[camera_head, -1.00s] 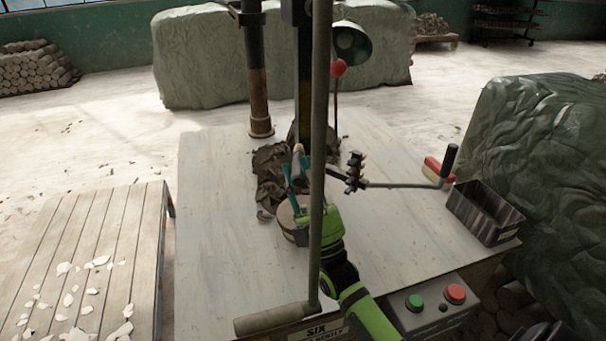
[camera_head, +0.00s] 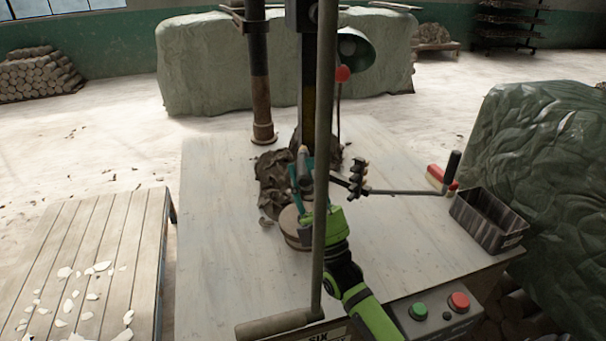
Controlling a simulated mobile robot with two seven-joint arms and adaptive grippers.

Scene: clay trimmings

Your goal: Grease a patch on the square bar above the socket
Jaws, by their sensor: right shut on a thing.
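My right gripper (camera_head: 302,178), with teal fingers, is low over the middle of the table, partly hidden behind a long upright lever. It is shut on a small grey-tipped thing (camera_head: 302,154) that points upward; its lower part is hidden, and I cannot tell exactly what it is. The upright square bar (camera_head: 309,100), dark with a yellowish stretch, stands just behind the gripper. I cannot tell whether the held thing touches the bar. The socket cannot be made out; the bar's lower end is hidden by the gripper and crumpled dark clay. My left gripper is not in view.
The long lever (camera_head: 322,230) crosses in front of the bar. A round block (camera_head: 292,222) sits below the gripper. A toothed part on a handled rod (camera_head: 405,192), a dark open box (camera_head: 485,228) and a red-backed brush (camera_head: 437,177) lie right. The table's left side is clear.

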